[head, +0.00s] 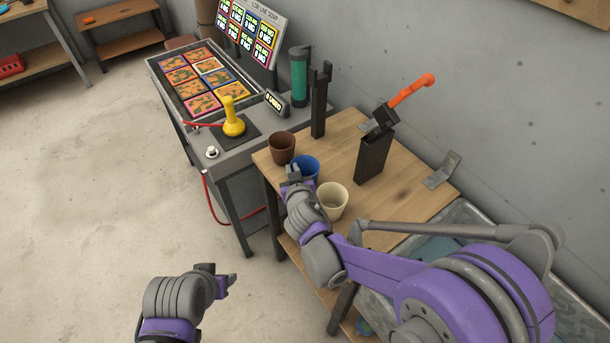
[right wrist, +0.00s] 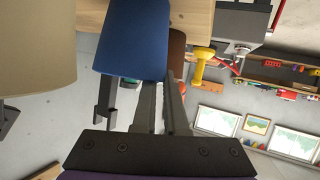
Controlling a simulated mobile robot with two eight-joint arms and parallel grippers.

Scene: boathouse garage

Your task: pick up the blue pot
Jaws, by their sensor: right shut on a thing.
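The blue pot (head: 311,164) stands on the wooden table between a brown pot and a cream pot. My right gripper (head: 294,177) is at its near side and partly covers it. In the right wrist view, the blue pot (right wrist: 135,35) appears with its rim toward the gripper. The right gripper's fingers (right wrist: 160,95) are close together and shut on the pot at its rim. My left gripper (head: 222,280) is over the floor, away from the table; its finger gap is not clear.
The brown pot (head: 282,148) and cream pot (head: 333,202) stand close on either side; the cream pot (right wrist: 35,45) also shows in the right wrist view. A dark holder (head: 372,160) with an orange-handled tool stands behind. A game console (head: 240,148) adjoins the table.

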